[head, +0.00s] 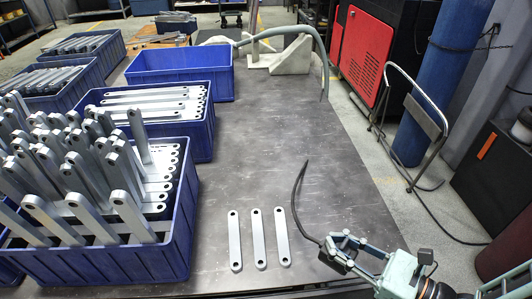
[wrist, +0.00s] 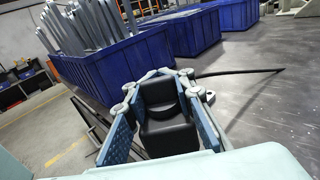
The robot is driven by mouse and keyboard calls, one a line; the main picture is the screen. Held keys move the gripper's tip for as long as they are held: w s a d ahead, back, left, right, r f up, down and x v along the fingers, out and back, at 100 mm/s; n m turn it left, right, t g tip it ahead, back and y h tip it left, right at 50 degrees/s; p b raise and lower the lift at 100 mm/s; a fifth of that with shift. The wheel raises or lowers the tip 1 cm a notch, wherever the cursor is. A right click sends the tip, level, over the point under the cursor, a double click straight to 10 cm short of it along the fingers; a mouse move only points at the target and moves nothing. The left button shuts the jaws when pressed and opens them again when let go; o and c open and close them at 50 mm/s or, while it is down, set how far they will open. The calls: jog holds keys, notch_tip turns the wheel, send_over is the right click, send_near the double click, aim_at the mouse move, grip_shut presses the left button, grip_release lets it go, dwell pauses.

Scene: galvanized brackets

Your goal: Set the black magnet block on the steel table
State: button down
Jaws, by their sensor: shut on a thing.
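The black magnet block (head: 332,262) shows in the head view between the fingers of my gripper (head: 342,250), near the table's front right edge. A thin black cable or rod (head: 298,190) runs from it toward the table's middle. In the wrist view the block (wrist: 168,135) sits between the two blue-padded fingers of my gripper (wrist: 160,88), which is shut on it. The dark steel table (head: 262,130) lies beneath and beyond. I cannot tell whether the block touches the tabletop. My fingers hide part of the block.
Three flat galvanized brackets (head: 258,238) lie side by side left of my gripper. Blue crates (head: 130,262) filled with brackets line the left side. An empty-looking blue bin (head: 180,75) stands farther back. The table's centre and right are mostly clear. A metal frame stand (head: 415,120) stands beyond the right edge.

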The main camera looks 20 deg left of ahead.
jog(key=f+b, duration=0.1)
jog(key=b, duration=0.2)
jog(key=shift+w, duration=0.4)
jog(key=b, duration=0.2)
jog(key=w+b, duration=0.1)
jog(key=b, duration=0.2)
jog(key=shift+w+a+f, duration=0.1)
jog(key=shift+w+f, duration=0.15)
jog(key=shift+f, duration=0.05)
jog(key=w+f+b, duration=0.1)
jog(key=w+f, duration=0.1)
jog(key=w, duration=0.1)
jog(key=w+f+b, duration=0.1)
jog(key=w+f, duration=0.2)
jog(key=w, duration=0.1)
jog(key=w+f+b, duration=0.1)
jog(key=w+f, duration=0.2)
jog(key=w, duration=0.1)
jog(key=shift+w+a+b, duration=0.15)
jog(key=shift+a+b, duration=0.15)
jog(key=shift+b, duration=0.1)
jog(key=f+b, duration=0.1)
jog(key=f, duration=0.2)
jog(key=shift+w+f, duration=0.2)
